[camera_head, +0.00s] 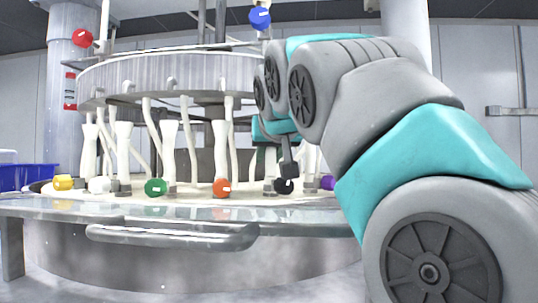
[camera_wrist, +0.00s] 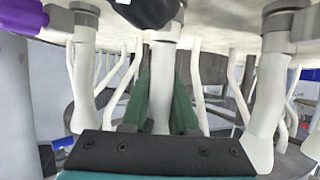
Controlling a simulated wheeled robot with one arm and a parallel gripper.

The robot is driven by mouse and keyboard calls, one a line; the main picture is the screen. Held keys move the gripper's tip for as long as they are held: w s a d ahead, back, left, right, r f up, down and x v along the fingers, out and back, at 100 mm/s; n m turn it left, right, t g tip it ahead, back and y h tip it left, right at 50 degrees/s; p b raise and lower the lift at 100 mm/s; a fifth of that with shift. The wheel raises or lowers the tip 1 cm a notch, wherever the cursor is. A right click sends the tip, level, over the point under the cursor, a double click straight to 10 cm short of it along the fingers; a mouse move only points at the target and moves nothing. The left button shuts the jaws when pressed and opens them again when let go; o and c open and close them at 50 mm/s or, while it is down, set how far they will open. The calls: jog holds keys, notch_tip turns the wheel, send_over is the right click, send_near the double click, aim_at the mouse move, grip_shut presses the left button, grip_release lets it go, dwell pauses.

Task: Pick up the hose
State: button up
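Several white hoses and white legs hang from a round metal ring (camera_head: 170,75) down to the platen (camera_head: 130,200). In the wrist view, a thick white hose (camera_wrist: 162,80) stands between my gripper's two green fingers (camera_wrist: 162,75). I cannot tell whether the fingers touch it. My gripper is open. A black knob (camera_wrist: 150,10) lies by that hose's end; in the head view it (camera_head: 284,186) is just below my gripper (camera_head: 284,150), which is partly hidden by my arm. A purple knob (camera_wrist: 15,18) is at the left of the wrist view.
Yellow (camera_head: 63,182), white (camera_head: 100,184), green (camera_head: 155,187) and orange (camera_head: 221,188) knobs line the platen's front. Red (camera_head: 83,38) and blue (camera_head: 260,17) knobs are high up. A metal rail (camera_head: 170,236) juts out in front. A blue bin (camera_head: 25,177) is at left. Neighbouring hoses stand close.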

grip_shut()
dwell(0.3)
